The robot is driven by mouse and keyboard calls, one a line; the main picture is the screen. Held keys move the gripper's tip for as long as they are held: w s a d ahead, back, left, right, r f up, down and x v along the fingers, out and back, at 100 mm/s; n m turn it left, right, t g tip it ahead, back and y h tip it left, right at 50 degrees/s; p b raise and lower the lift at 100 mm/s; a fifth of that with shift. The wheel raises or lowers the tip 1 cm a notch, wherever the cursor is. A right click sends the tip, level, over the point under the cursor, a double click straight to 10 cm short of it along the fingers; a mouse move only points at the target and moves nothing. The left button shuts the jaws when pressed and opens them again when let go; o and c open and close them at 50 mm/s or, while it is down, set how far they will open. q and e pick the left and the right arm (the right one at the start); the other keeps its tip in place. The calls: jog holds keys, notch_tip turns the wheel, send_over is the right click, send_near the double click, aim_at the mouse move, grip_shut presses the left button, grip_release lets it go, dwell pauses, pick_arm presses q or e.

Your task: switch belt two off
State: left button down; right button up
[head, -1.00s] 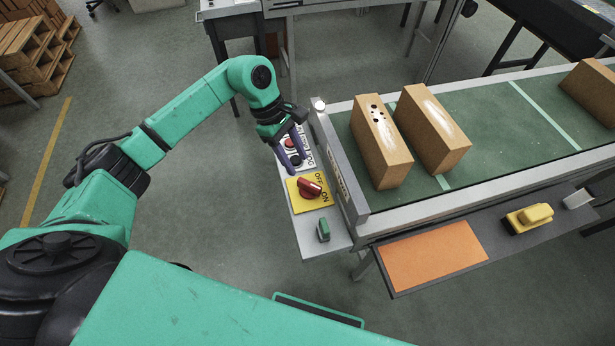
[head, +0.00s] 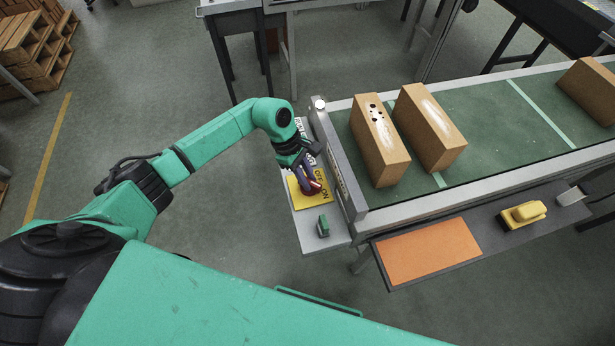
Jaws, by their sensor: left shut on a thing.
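A yellow plate (head: 299,201) marked OFF and ON lies on the grey side panel at the left end of the conveyor belt. A red rotary switch (head: 314,190) sits on it, partly hidden by my fingers. My left gripper (head: 310,185) points down over the plate and is shut on the red switch. The switch's exact angle is hard to tell behind the fingers. My right gripper does not show.
A small green switch (head: 323,226) stands on the panel in front of the plate. The belt (head: 505,125) carries several cardboard boxes (head: 379,145). A shelf along its front holds an orange mat (head: 428,252) and a yellow device (head: 522,215).

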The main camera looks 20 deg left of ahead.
pick_arm(q)
jog(key=shift+n, duration=0.3)
jog(key=n+t+b, duration=0.1)
jog(key=n, duration=0.2)
jog(key=shift+s, duration=0.1)
jog(key=n+t, duration=0.2)
jog(key=n, duration=0.2)
jog(key=shift+s+n, duration=0.1)
jog(key=shift+n, duration=0.3)
jog(key=n+t+b, duration=0.1)
jog(key=n, duration=0.1)
jog(key=shift+d+n+y, duration=0.1)
jog(key=shift+n+y, duration=0.2)
jog(key=shift+y, duration=0.1)
jog(key=n+t+y+b, duration=0.1)
jog(key=n, duration=0.2)
jog(key=shift+d+n, duration=0.1)
jog(key=shift+n, duration=0.2)
jog(key=shift+s+n+y+b, duration=0.1)
jog(key=shift+n+y+b, duration=0.5)
jog(key=shift+n+b, duration=0.75)
jog(key=shift+r+n, duration=0.1)
jog(key=shift+n, duration=0.35)
jog(key=c, duration=0.8)
grip_release()
